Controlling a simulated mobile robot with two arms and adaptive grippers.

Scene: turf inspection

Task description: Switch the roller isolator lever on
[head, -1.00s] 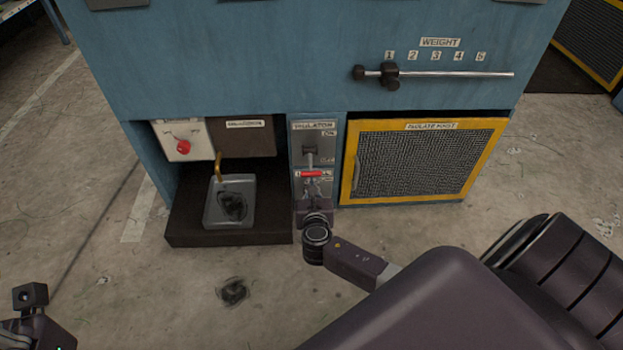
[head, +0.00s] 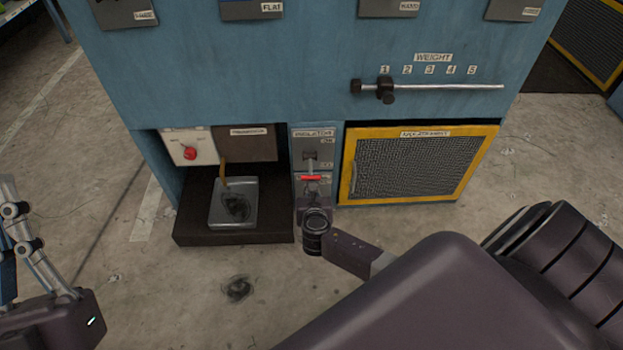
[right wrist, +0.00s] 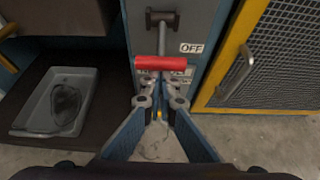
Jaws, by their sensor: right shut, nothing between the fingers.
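The roller isolator lever has a grey stem and a red crossbar handle (head: 312,178) on a grey panel (head: 325,140) in the lower middle of the blue machine. The stem hangs down from its pivot towards the OFF label, and the red handle also shows in the right wrist view (right wrist: 161,63). My right gripper (right wrist: 160,88) is shut and empty, its fingertips just below the handle; I cannot tell whether they touch it. My left gripper (head: 15,228) is at the left edge of the head view, away from the machine and partly cut off.
A yellow-framed mesh door (head: 418,135) with a handle is right of the lever. To the left, a grey tray (head: 233,222) sits on a dark ledge, below a white box with a red knob (head: 189,153). A weight slider bar (head: 440,87) runs above. Concrete floor in front is open.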

